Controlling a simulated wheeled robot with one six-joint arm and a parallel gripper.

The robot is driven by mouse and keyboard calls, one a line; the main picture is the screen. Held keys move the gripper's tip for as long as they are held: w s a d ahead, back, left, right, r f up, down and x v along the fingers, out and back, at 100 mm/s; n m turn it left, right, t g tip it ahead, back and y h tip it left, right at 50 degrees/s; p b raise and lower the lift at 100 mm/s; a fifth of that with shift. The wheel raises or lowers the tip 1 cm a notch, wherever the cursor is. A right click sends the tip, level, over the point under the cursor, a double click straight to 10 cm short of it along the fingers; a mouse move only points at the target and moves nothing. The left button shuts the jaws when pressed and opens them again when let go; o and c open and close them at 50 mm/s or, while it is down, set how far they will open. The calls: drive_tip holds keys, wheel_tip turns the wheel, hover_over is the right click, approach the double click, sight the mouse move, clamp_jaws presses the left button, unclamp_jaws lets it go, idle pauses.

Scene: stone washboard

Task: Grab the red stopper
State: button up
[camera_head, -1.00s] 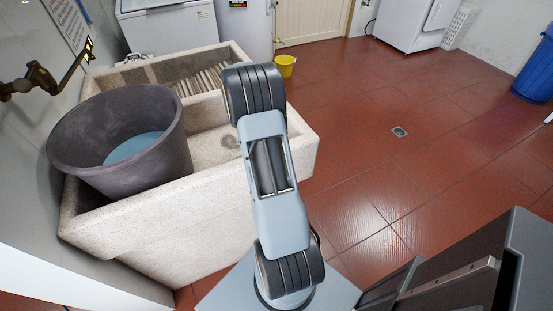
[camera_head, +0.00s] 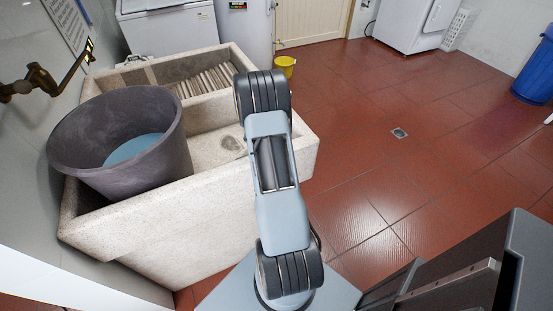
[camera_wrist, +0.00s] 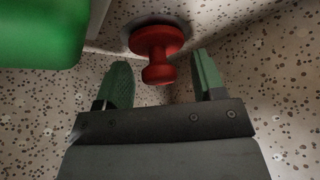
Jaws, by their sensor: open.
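The red stopper (camera_wrist: 157,52) shows in the wrist view at the upper middle, with a wide round flange and a narrower knob towards my gripper. My gripper (camera_wrist: 160,78) is open, with one green-padded finger on each side of the knob's line. The stopper lies just ahead of and between the fingertips; I cannot tell whether they touch it. In the head view the stopper and my gripper are hidden behind my arm.
The stone washboard sink (camera_head: 190,215) holds a large grey tub (camera_head: 75,150) with bluish water at left. A green object (camera_wrist: 40,30) fills the wrist view's upper left, close to the left finger. A yellow bucket (camera_head: 285,66) stands on the open red floor beyond.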

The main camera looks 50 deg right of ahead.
drive_tip(key=c, duration=1)
